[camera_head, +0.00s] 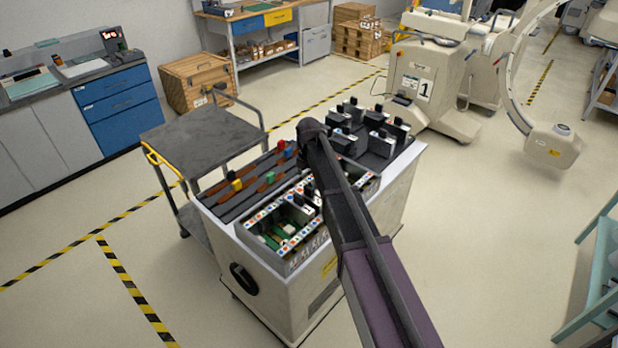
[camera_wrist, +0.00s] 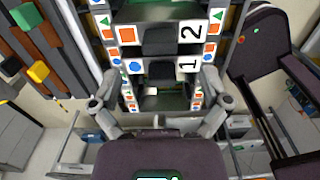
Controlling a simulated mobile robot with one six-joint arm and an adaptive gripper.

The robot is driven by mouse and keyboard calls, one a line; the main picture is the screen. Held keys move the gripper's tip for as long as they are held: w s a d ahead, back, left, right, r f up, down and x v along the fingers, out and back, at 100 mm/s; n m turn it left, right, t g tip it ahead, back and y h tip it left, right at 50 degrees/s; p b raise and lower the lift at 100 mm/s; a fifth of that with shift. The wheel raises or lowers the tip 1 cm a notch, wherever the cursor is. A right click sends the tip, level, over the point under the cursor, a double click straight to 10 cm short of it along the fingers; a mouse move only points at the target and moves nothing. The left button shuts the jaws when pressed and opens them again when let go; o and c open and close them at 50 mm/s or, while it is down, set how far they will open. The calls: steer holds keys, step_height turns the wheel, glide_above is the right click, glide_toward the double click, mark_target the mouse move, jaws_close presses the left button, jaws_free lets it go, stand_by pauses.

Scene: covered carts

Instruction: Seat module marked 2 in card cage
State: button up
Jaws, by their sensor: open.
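The module marked 2 (camera_wrist: 150,36) shows a white face with an orange square and a dark handle in the wrist view. It lies between the two symbol-marked rails of the card cage (camera_wrist: 213,28), level with orange squares on them. I cannot tell how deep it sits. The module marked 1 (camera_wrist: 187,65), with a blue circle, is beside it, nearer my gripper. My gripper (camera_wrist: 158,90) is open, its fingers apart with nothing visible between them. In the head view the card cage (camera_head: 292,265) stands on the cart's near side; my arm hides the gripper and part of the cage.
The cart (camera_head: 265,298) also carries several dark modules (camera_head: 375,120) at the back right and brown slots with coloured blocks (camera_head: 237,184) at the left. A grey trolley (camera_head: 200,130) stands close behind left. Open floor lies in front and to the right.

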step_height(320, 180, up, 9)
steer(key=p, duration=0.8)
steer(key=shift+r, duration=0.1)
stand_by(0.9)
steer(key=s+d+f+m+b, duration=0.2)
steer(key=s+d+m, duration=0.9)
steer(key=s+m, duration=0.2)
steer(key=s+d+f+m+b, duration=0.2)
steer(key=s+d+f+m, duration=0.1)
steer(key=s+d+m, duration=0.9)
steer(key=m, duration=0.3)
steer(key=shift+s+b, duration=0.35)
